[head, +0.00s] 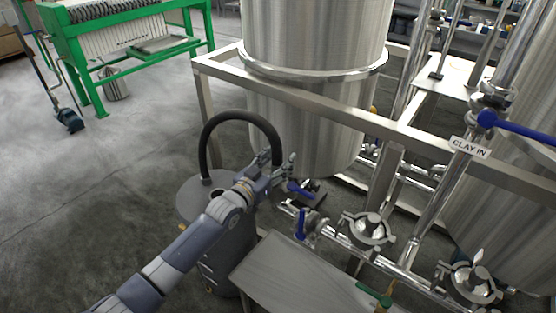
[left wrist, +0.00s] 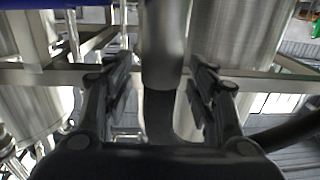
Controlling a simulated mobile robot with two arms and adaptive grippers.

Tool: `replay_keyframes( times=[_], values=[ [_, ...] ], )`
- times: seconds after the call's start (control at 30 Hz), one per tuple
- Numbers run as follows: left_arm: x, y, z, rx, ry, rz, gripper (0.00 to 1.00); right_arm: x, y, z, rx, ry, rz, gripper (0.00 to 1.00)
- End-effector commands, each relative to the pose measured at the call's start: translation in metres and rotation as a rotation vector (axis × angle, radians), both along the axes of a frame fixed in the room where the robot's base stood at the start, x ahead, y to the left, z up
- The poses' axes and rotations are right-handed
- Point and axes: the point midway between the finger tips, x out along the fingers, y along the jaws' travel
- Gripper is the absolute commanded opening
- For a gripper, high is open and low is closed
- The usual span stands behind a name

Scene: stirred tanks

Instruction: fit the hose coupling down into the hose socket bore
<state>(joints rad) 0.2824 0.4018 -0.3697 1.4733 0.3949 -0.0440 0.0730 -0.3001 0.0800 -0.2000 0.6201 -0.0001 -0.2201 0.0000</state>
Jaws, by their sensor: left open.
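My left gripper (head: 278,163) is open at the free end of the black hose (head: 240,115). The hose arches up out of the grey drum and comes down to the gripper. In the left wrist view, a grey cylindrical piece that looks like the hose coupling (left wrist: 163,45) lies between the two open fingers, with gaps on both sides. The dark hose (left wrist: 160,115) joins it. In the head view the fingers mostly hide the coupling. I cannot make out the hose socket bore for certain; a small dark fitting (head: 313,196) sits just right of and below the gripper. My right gripper is not in view.
The grey drum (head: 232,245) stands under my left arm. A steel frame rail (head: 300,100) and a large tank (head: 315,40) are behind the gripper. Blue-handled valves (head: 301,224), pipework and a steel plate (head: 300,280) crowd the right. Open floor (head: 100,190) lies left.

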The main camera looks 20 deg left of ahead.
Motion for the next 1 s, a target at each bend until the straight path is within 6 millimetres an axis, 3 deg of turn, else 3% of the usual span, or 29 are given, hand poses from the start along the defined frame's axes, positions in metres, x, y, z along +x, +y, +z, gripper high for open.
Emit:
replay_keyframes(
  times=[0.27, 0.7, 1.0],
  values=[
    [-0.018, 0.006, -0.003, 0.001, 0.004, 0.001, 0.52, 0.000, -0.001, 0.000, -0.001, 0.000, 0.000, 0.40],
    [-0.094, 0.028, -0.001, 0.001, 0.002, 0.000, 0.52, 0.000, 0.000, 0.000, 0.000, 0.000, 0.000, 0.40],
    [-0.114, 0.035, 0.001, -0.001, -0.002, 0.000, 0.52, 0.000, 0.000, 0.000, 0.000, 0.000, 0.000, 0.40]
  ],
)
